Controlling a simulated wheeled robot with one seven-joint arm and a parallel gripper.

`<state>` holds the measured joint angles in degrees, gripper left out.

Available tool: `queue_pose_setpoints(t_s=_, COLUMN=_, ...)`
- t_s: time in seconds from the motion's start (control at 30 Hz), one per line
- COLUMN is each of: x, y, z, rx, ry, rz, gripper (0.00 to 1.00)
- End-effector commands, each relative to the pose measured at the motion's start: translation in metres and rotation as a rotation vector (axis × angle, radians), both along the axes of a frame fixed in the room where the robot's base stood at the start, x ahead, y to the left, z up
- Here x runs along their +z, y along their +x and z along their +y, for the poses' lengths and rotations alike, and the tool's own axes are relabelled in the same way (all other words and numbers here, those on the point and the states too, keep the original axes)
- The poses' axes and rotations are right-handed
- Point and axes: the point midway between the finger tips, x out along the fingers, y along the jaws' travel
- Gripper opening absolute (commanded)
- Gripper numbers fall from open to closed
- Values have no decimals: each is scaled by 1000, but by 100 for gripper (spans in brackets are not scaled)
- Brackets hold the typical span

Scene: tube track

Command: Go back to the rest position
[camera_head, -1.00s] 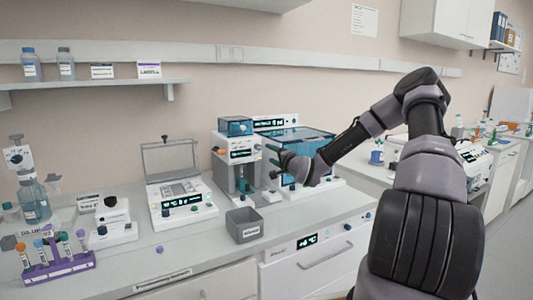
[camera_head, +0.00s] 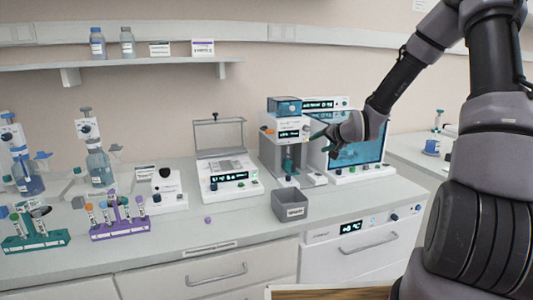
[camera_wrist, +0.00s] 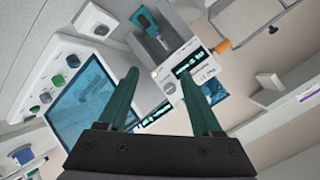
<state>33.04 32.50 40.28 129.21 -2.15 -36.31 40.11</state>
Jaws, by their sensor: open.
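My gripper (camera_head: 323,136) is up in front of the bench instruments, just left of the blue-screened instrument (camera_head: 352,160) in the head view. Its two teal fingers stand apart with nothing between them in the wrist view (camera_wrist: 160,88). A white instrument with a blue top (camera_head: 285,108) is just to its left, with a dark teal item (camera_head: 288,163) standing in its bay. In the wrist view, the blue screen (camera_wrist: 88,98) is at the left, behind a finger.
A grey bin (camera_head: 291,206) stands at the bench front. A balance (camera_head: 226,180) is to its left. Purple (camera_head: 120,229) and green (camera_head: 36,241) tube racks stand at the far left, with a small purple cap (camera_head: 208,220) on open bench. A shelf (camera_head: 140,66) runs above.

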Motion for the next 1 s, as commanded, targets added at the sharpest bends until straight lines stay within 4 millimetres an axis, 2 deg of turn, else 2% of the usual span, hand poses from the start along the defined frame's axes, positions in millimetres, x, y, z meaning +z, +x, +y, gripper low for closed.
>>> queue_pose_setpoints(t_s=0.03, x=12, y=-10, z=-2, rx=9, ry=-71, rz=19, gripper=66)
queue_pose_setpoints(t_s=0.27, x=59, y=-64, z=-26, rx=0, ry=-314, rz=134, gripper=66)
queue_pose_setpoints(t_s=0.5, x=123, y=-141, z=-46, rx=-43, ry=-442, rz=225, gripper=66)
queue_pose_setpoints(t_s=0.67, x=162, y=-204, z=-52, rx=-60, ry=-449, rz=273, gripper=66)
queue_pose_setpoints(t_s=0.8, x=188, y=-263, z=-51, rx=-50, ry=-410, rz=304, gripper=66)
queue_pose_setpoints(t_s=0.9, x=199, y=-301, z=-48, rx=-28, ry=-366, rz=321, gripper=66)
queue_pose_setpoints(t_s=1.0, x=206, y=-330, z=-45, rx=0, ry=-325, rz=331, gripper=66)
